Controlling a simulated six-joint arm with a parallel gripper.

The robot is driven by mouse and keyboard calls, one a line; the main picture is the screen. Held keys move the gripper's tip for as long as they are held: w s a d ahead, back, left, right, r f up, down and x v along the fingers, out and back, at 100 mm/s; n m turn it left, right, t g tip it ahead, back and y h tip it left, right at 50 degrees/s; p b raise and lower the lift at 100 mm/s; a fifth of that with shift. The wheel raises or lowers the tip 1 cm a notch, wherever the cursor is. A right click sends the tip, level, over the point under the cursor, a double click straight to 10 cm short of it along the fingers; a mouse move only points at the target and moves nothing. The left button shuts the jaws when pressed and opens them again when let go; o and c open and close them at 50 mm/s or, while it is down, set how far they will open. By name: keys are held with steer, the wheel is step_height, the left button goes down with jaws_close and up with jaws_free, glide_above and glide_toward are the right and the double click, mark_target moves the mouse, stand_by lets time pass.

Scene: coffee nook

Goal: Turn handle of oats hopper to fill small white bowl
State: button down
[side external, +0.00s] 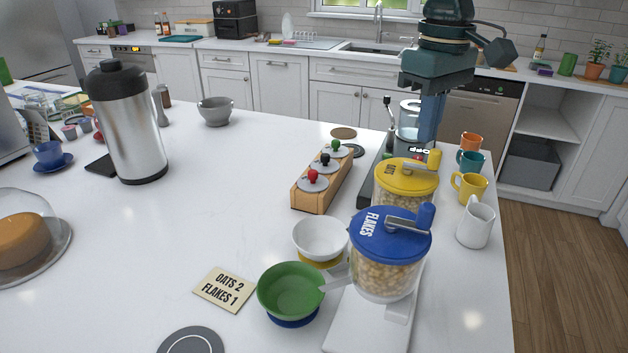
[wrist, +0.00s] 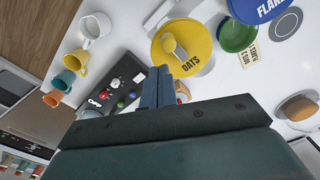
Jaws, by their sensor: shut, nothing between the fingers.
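The oats hopper (side external: 405,178) has a yellow lid and stands behind the blue-lidded flakes hopper. Its upright yellow handle (side external: 434,160) sits at the right side of the lid. The lid marked OATS (wrist: 188,57) and the handle (wrist: 169,43) also show in the wrist view. The small white bowl (side external: 318,228) stands on a yellow ring at the left of the hoppers; it looks empty. My gripper (side external: 428,138) is shut and empty, pointing down behind the oats lid. In the wrist view its fingertips (wrist: 160,72) lie near the lid's edge, apart from the handle.
The flakes hopper (side external: 388,240) and green bowl (side external: 288,288) are in front. A card (side external: 225,288) reads "OATS 2 FLAKES 1". A wooden rack (side external: 330,182) with coloured knobs is left of the oats hopper. Mugs (side external: 470,187) and a white jug (side external: 475,228) stand right.

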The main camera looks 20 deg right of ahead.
steer(key=shift+f, duration=0.3)
steer(key=shift+f, duration=1.45)
steer(key=shift+s, duration=0.1)
